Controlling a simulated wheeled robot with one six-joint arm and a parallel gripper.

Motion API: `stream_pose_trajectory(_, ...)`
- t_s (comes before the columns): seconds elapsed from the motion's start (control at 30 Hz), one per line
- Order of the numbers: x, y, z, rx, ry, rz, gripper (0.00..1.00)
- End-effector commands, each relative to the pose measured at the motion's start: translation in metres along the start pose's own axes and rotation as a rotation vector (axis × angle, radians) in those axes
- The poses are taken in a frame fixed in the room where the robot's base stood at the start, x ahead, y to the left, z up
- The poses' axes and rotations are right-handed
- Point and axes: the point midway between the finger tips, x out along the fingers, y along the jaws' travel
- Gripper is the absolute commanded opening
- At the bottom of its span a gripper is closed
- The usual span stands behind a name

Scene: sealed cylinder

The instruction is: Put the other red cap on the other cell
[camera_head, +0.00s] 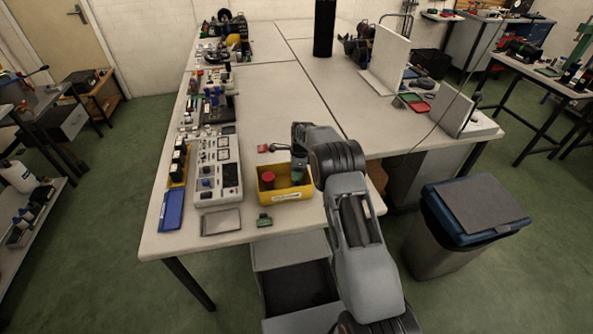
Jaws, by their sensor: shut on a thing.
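A yellow bin (262,194) with a white label stands near the front edge of the table. A red round top, which looks like a red cap (268,178), shows inside its left half.
A grey instrument panel (217,172) stands left of the bin, with a blue tray (171,211) beyond it. A flat grey tray (221,222) and a small green item (264,220) lie in front. The table's middle is clear. A blue-lidded waste bin (470,215) stands on the floor at right.

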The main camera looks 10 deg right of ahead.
Motion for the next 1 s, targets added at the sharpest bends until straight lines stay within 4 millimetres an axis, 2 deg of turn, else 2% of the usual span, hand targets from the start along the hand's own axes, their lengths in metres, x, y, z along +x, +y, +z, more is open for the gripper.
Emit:
stream_pose_trajectory(0.57, 0.0009, 0.0000, -0.0001, 0.000, 0.000, 0.000, 0.28)
stream_pose_trajectory(1.0, 0.0093, 0.0000, -0.0011, 0.000, 0.000, 0.000, 0.28)
